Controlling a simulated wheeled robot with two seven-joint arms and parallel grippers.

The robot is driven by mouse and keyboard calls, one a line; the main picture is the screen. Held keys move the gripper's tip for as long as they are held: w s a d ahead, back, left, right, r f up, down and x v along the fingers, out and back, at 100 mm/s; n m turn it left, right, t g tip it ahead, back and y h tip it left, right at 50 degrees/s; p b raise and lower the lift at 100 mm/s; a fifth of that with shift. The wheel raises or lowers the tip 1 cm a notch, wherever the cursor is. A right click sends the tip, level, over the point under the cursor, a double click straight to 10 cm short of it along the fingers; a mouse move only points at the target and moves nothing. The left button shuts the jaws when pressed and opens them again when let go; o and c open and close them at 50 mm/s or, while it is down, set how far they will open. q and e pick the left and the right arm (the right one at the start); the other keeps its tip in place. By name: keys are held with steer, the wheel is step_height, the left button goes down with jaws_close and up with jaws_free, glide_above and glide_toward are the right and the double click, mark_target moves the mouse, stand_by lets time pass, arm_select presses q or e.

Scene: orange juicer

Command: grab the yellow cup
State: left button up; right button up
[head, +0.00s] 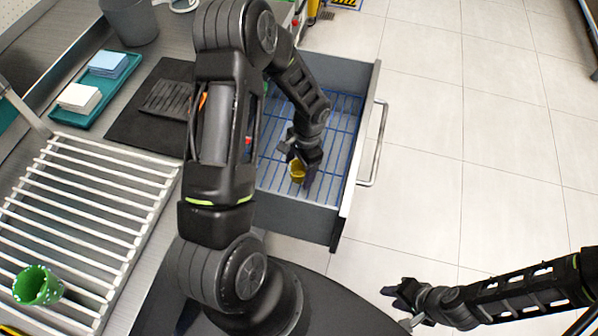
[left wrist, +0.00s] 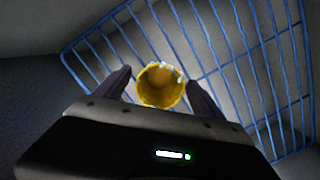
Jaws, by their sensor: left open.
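The yellow cup (head: 297,172) is inside the open drawer, above or on its blue wire rack. My left gripper (head: 298,178) reaches down into the drawer at the cup. In the left wrist view the cup (left wrist: 161,85) shows its round open mouth between the two fingers of my left gripper (left wrist: 158,88). The fingers are apart, one on each side of the cup; contact is not clear. My right gripper (head: 398,291) is low at the right, over the floor and away from the drawer; its finger opening is too small to tell.
The drawer (head: 372,110) stands pulled out, with walls around the cup and a blue wire rack (head: 340,125) inside. A green cup (head: 38,286) stands on a white slatted rack (head: 85,210) at the left. A teal tray (head: 84,118) holds folded cloths. Tiled floor at the right is clear.

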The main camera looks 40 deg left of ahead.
arm_select(q)
steer(key=shift+c, duration=0.4)
steer(key=c, duration=1.3)
steer(key=shift+r, duration=0.15)
step_height(320, 180, up, 10)
steer(key=shift+f+b, duration=0.1)
steer(key=shift+b, duration=0.25)
